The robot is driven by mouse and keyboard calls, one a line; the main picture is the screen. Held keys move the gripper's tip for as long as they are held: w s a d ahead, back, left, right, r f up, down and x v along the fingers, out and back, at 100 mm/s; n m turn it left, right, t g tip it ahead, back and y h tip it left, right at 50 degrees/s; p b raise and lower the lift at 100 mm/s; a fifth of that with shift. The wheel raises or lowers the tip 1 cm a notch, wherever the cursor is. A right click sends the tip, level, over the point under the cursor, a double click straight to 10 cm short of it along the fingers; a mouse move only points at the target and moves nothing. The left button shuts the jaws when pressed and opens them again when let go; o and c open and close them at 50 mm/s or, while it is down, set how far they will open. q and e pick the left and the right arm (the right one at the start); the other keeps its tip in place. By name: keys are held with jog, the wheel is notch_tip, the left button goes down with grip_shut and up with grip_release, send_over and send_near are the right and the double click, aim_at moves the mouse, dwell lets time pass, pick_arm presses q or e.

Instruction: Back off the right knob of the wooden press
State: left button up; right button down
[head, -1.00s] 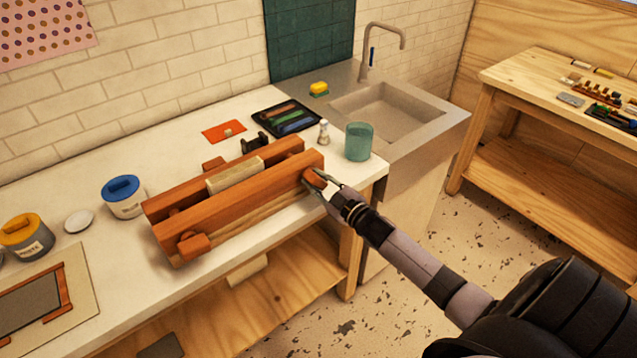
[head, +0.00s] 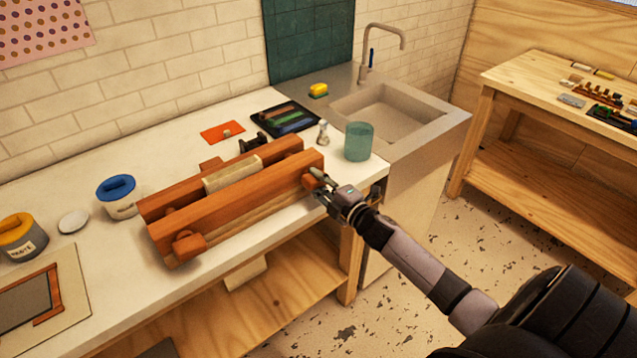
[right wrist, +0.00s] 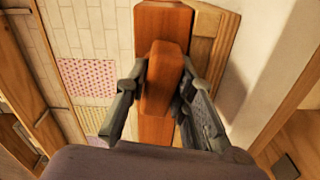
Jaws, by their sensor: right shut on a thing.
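The wooden press (head: 235,215) lies on the white counter, with two reddish-brown beams and a pale roll or block (head: 232,174) between them. Its left knob (head: 189,246) sticks out of the front beam near the left end. The right knob (head: 310,182) is at the front beam's right end, partly hidden by my right gripper (head: 320,186). In the right wrist view the knob (right wrist: 163,75) sits between the two fingers of my right gripper (right wrist: 155,100), which is shut on it. My left gripper is not in view.
A green cup (head: 358,142) and a small shaker (head: 323,133) stand just behind the press's right end. A black tray (head: 285,120) lies behind it. A blue-lidded tub (head: 118,197) is to the left. The sink (head: 395,108) is at the back right.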

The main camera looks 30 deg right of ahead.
jog(key=shift+w+d+r, duration=0.1)
jog(key=shift+w+r, duration=0.1)
jog(key=shift+r, duration=0.4)
jog(key=c, duration=1.6)
grip_release()
jog(key=shift+o, duration=1.2)
jog(key=shift+w+f, duration=0.35)
jog(key=s, duration=1.2)
jog(key=shift+d+f, duration=0.2)
jog(key=shift+d, duration=0.25)
